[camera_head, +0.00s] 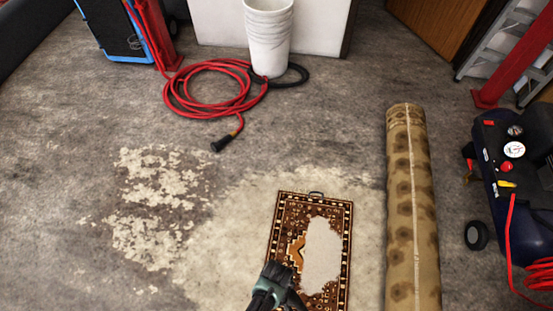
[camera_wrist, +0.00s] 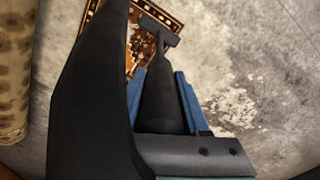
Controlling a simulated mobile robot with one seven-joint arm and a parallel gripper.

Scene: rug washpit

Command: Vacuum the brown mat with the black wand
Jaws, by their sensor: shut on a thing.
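The brown mat (camera_head: 285,215) lies flat on the floor at lower centre in the head view, patterned, with a dark border. A pale patch (camera_head: 321,255) covers much of its middle and right side. Part of the mat also shows at the top of the wrist view (camera_wrist: 160,10). My gripper (camera_wrist: 161,92) has blue fingers shut around the black wand (camera_wrist: 160,105). The wand's wide head is over the mat in the wrist view; I cannot tell whether it touches. In the head view my dark gripper end (camera_head: 276,285) covers the mat's lower left corner.
A rolled patterned rug (camera_head: 412,200) lies right of the mat, with a dark blue compressor (camera_head: 520,190) beyond it. A red hose coil (camera_head: 215,90) and white buckets (camera_head: 268,40) are at the back. Stained floor (camera_head: 110,245) left of the mat is clear.

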